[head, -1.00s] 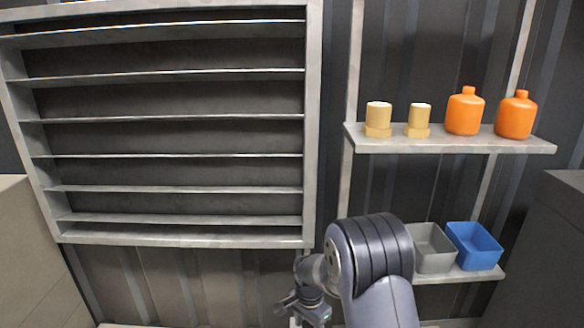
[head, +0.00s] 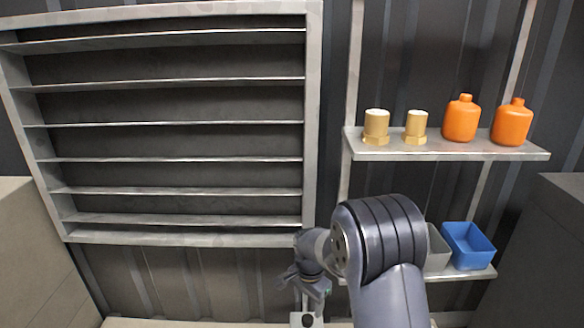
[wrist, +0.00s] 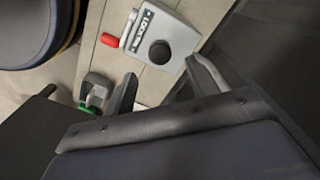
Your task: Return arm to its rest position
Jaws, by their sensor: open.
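My arm rises from the bottom of the head view, right of centre, and folds over at a thick dark joint. Its wrist end hangs down left of that joint, in front of the wall below the louvre. In the wrist view my gripper (wrist: 165,84) is open, with its two fingers apart and nothing held between them. A grey box (wrist: 160,48) with a black round knob, a red lever and a printed label lies beyond the fingertips. I cannot tell whether the fingers touch it. A pale box with a black knob (head: 302,319) also shows below the wrist in the head view.
A louvred panel (head: 313,120) fills the left. The upper shelf (head: 450,152) holds two brass fittings (head: 376,127) and two orange bottles (head: 461,119). A grey bin (head: 437,250), partly hidden by my arm, and a blue bin (head: 468,246) stand below. Cabinets flank both sides.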

